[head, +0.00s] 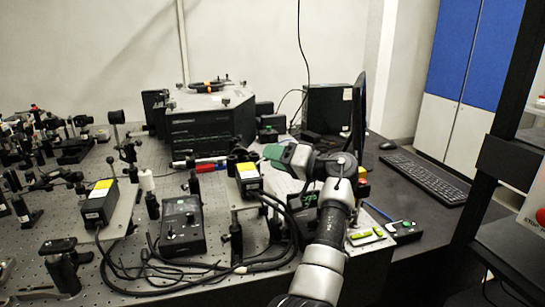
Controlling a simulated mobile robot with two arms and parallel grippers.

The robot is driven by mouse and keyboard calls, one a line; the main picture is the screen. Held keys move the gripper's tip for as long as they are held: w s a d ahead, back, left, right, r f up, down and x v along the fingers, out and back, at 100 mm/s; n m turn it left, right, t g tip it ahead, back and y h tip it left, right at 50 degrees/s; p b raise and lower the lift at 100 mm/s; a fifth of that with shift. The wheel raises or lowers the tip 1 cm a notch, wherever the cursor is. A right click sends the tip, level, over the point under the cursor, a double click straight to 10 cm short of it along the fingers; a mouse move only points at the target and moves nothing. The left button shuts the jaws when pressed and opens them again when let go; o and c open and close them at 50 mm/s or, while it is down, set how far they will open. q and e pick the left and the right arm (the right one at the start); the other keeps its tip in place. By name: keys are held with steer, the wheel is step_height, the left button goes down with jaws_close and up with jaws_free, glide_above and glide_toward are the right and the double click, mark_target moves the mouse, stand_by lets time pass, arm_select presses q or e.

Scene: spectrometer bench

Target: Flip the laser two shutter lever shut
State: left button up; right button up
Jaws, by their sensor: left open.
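Two black laser-like boxes with yellow labels stand on raised plates. The left box (98,203) is at the left of the bench, and the right box (249,180) is near the middle. I cannot read which one is laser two, and no shutter lever can be made out clearly on either. My left arm rises from the bottom and bends left at the top. My left gripper (272,153), with a green part at its end, is open, just behind and right of the right box. Its fingertips are small and partly unclear. My right gripper is out of view.
A black control box (182,226) with cables lies between the two boxes. A large dark instrument (210,130) stands behind. Posts and optics crowd the left of the perforated bench (215,278). A keyboard (425,178) lies at the right, and a dark upright frame stands far right.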

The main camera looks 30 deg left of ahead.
arm_select(q)
steer(key=shift+c, duration=0.2)
jaws_close()
steer(key=shift+r, duration=0.15)
steer(key=s+r+n+t+h, duration=0.1)
steer(key=n+h, duration=0.1)
steer(key=s+a+r+n+h+p, duration=0.1)
steer(key=h, duration=0.1)
steer(key=s+a+r+n+t+h+p, duration=0.1)
steer(key=n+h, duration=0.1)
steer(key=shift+a+r+n+t, duration=0.25)
steer(key=shift+r+n+t, duration=0.05)
steer(key=shift+s+a+n+t+h+p, duration=0.55)
steer(key=shift+t+h+p, duration=0.2)
steer(key=shift+h, duration=0.15)
steer(key=shift+d, duration=0.1)
